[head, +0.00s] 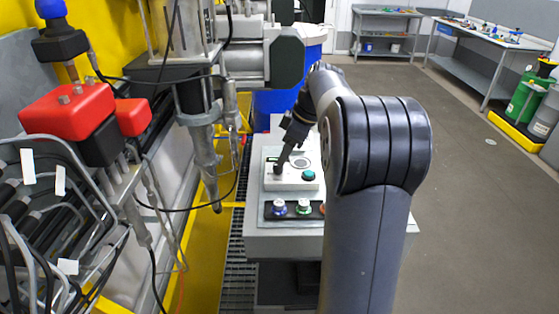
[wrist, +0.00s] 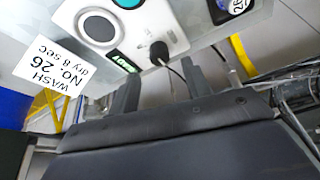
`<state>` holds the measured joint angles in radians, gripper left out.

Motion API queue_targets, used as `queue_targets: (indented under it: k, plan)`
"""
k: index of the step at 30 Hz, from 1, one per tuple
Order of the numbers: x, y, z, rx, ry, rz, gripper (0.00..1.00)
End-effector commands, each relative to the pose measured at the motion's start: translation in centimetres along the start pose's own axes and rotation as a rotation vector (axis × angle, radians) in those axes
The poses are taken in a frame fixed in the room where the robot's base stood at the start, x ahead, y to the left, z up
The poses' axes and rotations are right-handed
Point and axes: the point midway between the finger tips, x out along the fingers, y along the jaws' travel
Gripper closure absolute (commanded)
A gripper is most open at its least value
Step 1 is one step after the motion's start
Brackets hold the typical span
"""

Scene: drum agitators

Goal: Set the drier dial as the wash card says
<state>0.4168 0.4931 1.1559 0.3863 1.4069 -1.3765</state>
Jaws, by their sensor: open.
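The wash card (wrist: 55,66) is a white card, upside down in the wrist view, reading "WASH NO. 26 dry 8 sec". The white control box (wrist: 170,17) carries a black knob (wrist: 158,50), which looks like the drier dial. A small green display (wrist: 122,62) sits beside it; its reading is too small to tell. My gripper (wrist: 160,72) is open, with the knob ahead, roughly between its two fingertips. I cannot tell whether they touch it.
The box also has a teal button (head: 308,174) and a round grey part (head: 298,162). Machinery with hanging cables (head: 205,150) stands close on the left. The floor (head: 470,200) at right is open.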

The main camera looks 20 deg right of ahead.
Motion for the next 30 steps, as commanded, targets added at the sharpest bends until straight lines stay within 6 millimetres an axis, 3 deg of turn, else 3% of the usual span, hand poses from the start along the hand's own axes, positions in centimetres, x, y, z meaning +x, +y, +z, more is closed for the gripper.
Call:
queue_targets:
  k: [3,9,19,30]
  plan:
    - [2.1,-0.1,0.0,0.0,-0.001,-0.004,0.54]
    - [4.0,0.0,0.0,0.0,0.0,-0.001,0.54]
    - [4.5,0.0,0.0,0.0,0.0,0.001,0.54]
    - [4.4,0.0,0.0,0.0,0.0,0.001,0.83]
